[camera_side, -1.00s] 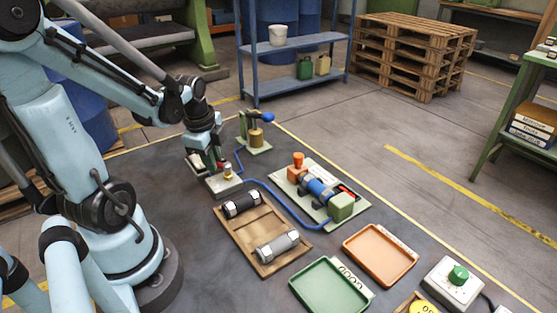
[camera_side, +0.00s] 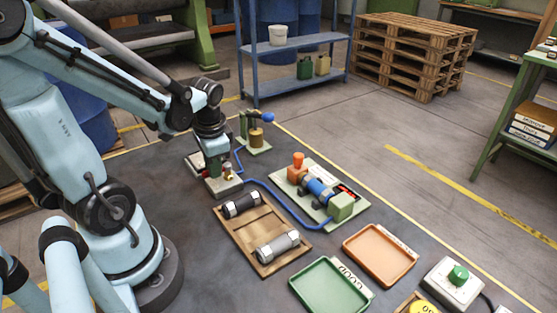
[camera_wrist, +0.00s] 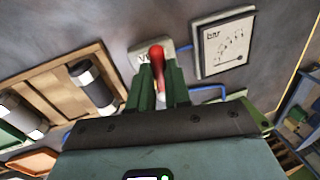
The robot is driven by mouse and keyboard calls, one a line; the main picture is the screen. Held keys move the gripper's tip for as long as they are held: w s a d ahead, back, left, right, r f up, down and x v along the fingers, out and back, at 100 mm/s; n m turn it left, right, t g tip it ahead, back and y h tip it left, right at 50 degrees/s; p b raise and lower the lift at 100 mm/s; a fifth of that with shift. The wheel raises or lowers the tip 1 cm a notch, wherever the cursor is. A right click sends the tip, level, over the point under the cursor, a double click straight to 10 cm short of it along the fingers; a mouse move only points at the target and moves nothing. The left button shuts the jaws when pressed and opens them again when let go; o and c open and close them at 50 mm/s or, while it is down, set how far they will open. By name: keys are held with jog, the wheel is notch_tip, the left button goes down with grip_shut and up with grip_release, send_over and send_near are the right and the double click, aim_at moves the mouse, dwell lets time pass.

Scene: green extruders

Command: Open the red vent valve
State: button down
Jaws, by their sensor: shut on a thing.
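The red vent valve's handle (camera_wrist: 157,52) stands between the green fingers of my gripper (camera_wrist: 158,74) in the wrist view. The fingers are shut on it, and they hide its lower part. A pale plate (camera_wrist: 137,56) with partly covered lettering lies behind the handle. The handle's exact angle is hard to tell there.
A gauge board (camera_wrist: 225,42) lies beside the valve. A blue hose (camera_side: 285,200) runs to a green-based fixture (camera_side: 341,207). A hand pump (camera_side: 256,136) stands behind. A wooden tray (camera_side: 232,232) with two dark and grey cylinders is in front. Green (camera_side: 332,311) and orange (camera_side: 381,281) trays are empty.

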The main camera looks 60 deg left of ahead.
jog(key=shift+d+n, duration=0.2)
jog(key=shift+n, duration=0.3)
jog(key=c, duration=1.1)
grip_release()
jog(key=shift+d+r, duration=0.4)
jog(key=shift+r, duration=1.6)
jog(key=shift+d+r, duration=0.35)
jog(key=shift+r, duration=1.6)
jog(key=shift+d+r, duration=0.4)
jog(key=shift+r, duration=1.6)
jog(key=w+d+f+t, duration=0.1)
jog(key=w+d+t, duration=0.1)
jog(key=d, duration=0.2)
jog(key=w+d+f+t+h, duration=0.1)
jog(key=w+d+t, duration=0.1)
jog(key=d, duration=0.1)
jog(key=w+d+f+t+h, duration=0.1)
jog(key=w+d+t, duration=0.1)
jog(key=d+t, duration=0.1)
jog(key=shift+w+d+f, duration=0.1)
jog(key=shift+d+f, duration=0.15)
jog(key=shift+d, duration=0.6)
